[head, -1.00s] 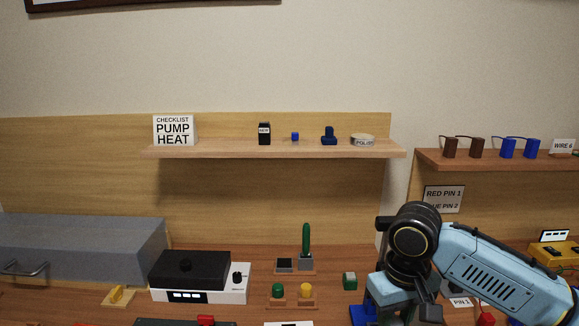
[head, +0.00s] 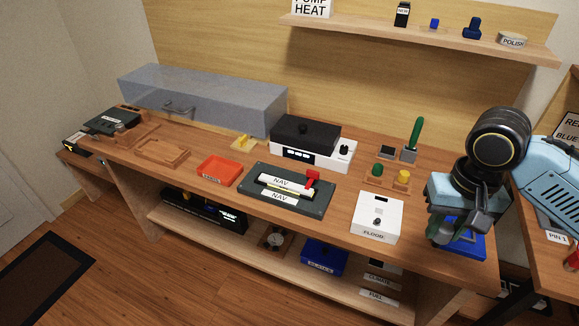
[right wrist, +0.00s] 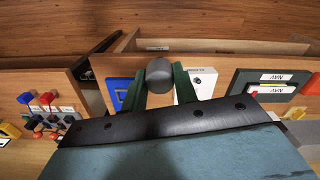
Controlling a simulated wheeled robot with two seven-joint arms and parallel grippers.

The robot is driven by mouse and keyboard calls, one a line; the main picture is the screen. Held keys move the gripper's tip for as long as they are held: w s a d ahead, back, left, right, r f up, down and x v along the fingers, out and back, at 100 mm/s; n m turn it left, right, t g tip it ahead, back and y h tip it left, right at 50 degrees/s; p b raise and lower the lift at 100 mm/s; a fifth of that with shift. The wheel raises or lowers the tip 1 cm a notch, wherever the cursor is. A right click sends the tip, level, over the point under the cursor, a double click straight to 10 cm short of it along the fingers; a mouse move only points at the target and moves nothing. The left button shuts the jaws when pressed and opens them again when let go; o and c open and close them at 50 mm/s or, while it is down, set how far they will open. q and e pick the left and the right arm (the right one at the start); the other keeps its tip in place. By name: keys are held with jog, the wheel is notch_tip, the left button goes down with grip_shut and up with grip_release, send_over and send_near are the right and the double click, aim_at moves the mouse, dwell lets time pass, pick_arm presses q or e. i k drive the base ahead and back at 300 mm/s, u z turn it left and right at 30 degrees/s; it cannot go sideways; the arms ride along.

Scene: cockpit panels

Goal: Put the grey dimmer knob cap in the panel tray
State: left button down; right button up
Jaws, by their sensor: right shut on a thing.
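The grey dimmer knob cap (right wrist: 158,70) is a dark grey round piece between my right gripper's fingertips in the right wrist view. My right gripper (right wrist: 159,84) is shut on it. In the head view my right gripper (head: 442,236) hangs over the right end of the bench, above a blue object; the cap cannot be made out there. An orange-red open tray (head: 219,171) with a small unreadable label lies mid-left on the bench and looks empty; it seems to be the panel tray. My left gripper is not in view.
Between them stand a white FLOOD box (head: 377,217), a dark NAV panel (head: 287,190) with a red lever, and green and yellow knobs (head: 390,176). Behind are a black-topped white unit (head: 310,145) and a grey drawer box (head: 202,100). A wooden tray (head: 162,152) lies left.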

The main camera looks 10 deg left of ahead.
aim_at(221, 171)
jog(key=z, duration=0.2)
jog(key=k, duration=0.2)
jog(key=u, duration=1.6)
jog(key=i, duration=1.6)
jog(key=z, duration=0.7)
